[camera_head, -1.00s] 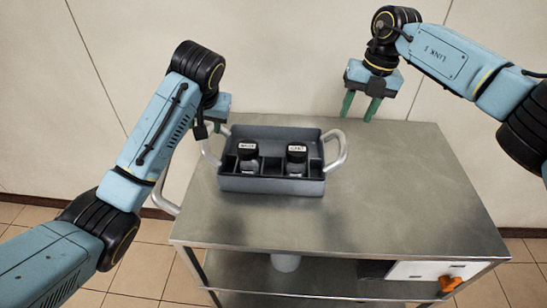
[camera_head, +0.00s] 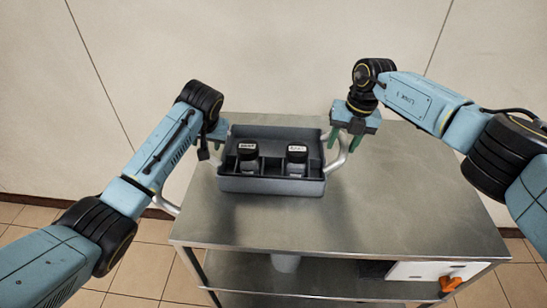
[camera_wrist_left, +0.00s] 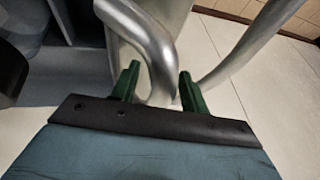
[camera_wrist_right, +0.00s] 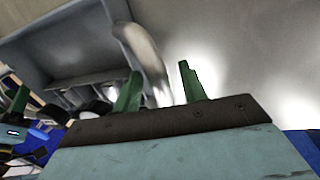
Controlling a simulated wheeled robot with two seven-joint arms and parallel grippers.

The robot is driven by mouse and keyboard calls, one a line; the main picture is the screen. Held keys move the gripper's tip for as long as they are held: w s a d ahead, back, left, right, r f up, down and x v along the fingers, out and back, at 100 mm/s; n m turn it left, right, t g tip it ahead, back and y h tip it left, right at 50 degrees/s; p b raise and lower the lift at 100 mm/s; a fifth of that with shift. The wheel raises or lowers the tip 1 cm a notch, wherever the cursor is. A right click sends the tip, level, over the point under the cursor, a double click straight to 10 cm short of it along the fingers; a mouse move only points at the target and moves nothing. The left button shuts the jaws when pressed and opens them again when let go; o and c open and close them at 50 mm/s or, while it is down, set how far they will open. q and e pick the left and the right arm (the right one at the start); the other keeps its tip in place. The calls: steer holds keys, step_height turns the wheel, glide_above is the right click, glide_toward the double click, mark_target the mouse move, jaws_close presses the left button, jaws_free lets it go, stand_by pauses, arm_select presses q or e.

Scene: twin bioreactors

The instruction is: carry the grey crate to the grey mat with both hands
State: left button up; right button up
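The grey crate (camera_head: 270,185) sits on the metal table, with a pale looped handle at each end. It holds two dark-capped bottles (camera_head: 248,155) (camera_head: 297,158). My right gripper (camera_head: 345,141) is at the crate's right handle (camera_head: 336,163). In the right wrist view its green fingers (camera_wrist_right: 160,88) are apart, with the handle between them. My left gripper is at the left handle, its fingers mostly hidden by my arm in the head view. In the left wrist view its fingers (camera_wrist_left: 158,87) are apart, with the handle (camera_wrist_left: 157,55) between them. I see no grey mat.
The metal tabletop (camera_head: 410,200) is clear to the right of the crate and in front of it. A lower shelf (camera_head: 330,275) carries a white cylinder (camera_head: 286,263), a white box (camera_head: 425,271) and an orange item (camera_head: 450,284). A wall stands behind the table.

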arm_select(q)
jaws_close()
arm_select(e)
jaws_close()
arm_select(q)
steer(key=shift+w+r, duration=0.1)
steer(key=shift+r, duration=0.1)
arm_select(e)
steer(key=shift+r, duration=0.2)
